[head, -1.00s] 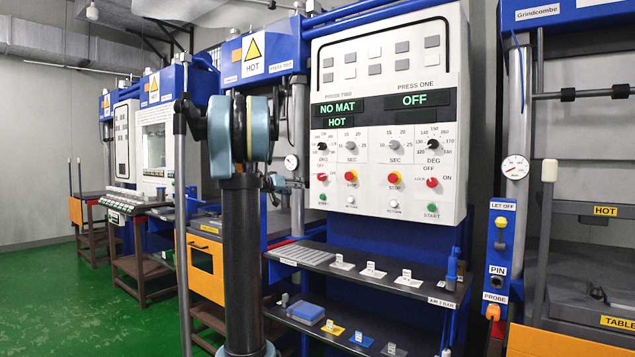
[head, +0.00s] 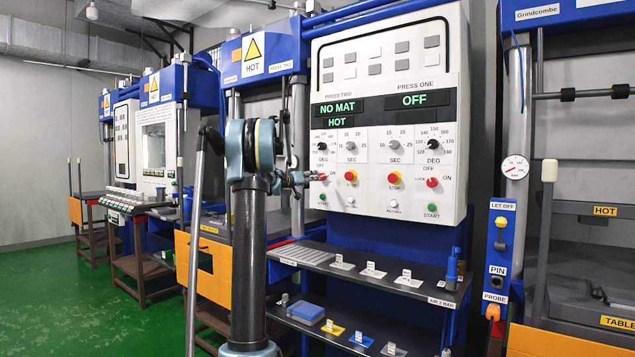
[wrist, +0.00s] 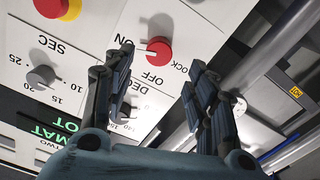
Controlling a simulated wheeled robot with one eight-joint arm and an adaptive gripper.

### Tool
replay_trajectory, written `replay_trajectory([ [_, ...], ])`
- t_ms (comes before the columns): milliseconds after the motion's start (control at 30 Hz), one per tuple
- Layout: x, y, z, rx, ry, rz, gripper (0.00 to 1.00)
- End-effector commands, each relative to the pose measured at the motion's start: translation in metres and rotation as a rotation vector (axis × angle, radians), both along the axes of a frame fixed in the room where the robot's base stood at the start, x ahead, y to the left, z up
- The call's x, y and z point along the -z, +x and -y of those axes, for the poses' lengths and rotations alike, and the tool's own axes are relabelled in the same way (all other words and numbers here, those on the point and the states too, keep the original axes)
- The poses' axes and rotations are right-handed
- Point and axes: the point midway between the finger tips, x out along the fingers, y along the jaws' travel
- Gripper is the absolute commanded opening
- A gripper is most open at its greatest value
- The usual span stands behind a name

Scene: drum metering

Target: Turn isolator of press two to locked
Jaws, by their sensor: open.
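The isolator of press two is a red knob (head: 323,177) low on the left half of the white panel (head: 460,130). In the wrist view the red knob (wrist: 160,49) is upside down, with ON, OFF and LOCK printed around it. Its white mark appears to be on the ON side. My gripper (head: 312,178) is at the panel's left edge, beside the knob and partly covering it in the head view. In the wrist view my gripper (wrist: 160,78) is open and empty, its fingers on either side of the knob's line. I cannot tell whether they touch it.
A red stop button on yellow (head: 351,176) is just right of the isolator. A degree dial (head: 322,146) is above it and a green start button is below. Press one has its own red isolator (head: 432,182). A shelf (head: 370,263) with small tagged items juts out below.

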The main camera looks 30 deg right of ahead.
Motion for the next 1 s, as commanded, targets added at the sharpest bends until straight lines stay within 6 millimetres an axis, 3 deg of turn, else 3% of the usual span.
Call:
replay_trajectory([
  [200, 0.0, 0.015, 0.037, 0.002, 0.0, 0.0, 0.52],
  [433, 0.0, 0.026, 0.064, 0.001, 0.001, 0.0, 0.52],
  [900, 0.0, 0.031, 0.074, -0.001, 0.0, 0.0, 0.52],
  [1000, 0.0, 0.031, 0.074, -0.001, 0.001, 0.0, 0.31],
])
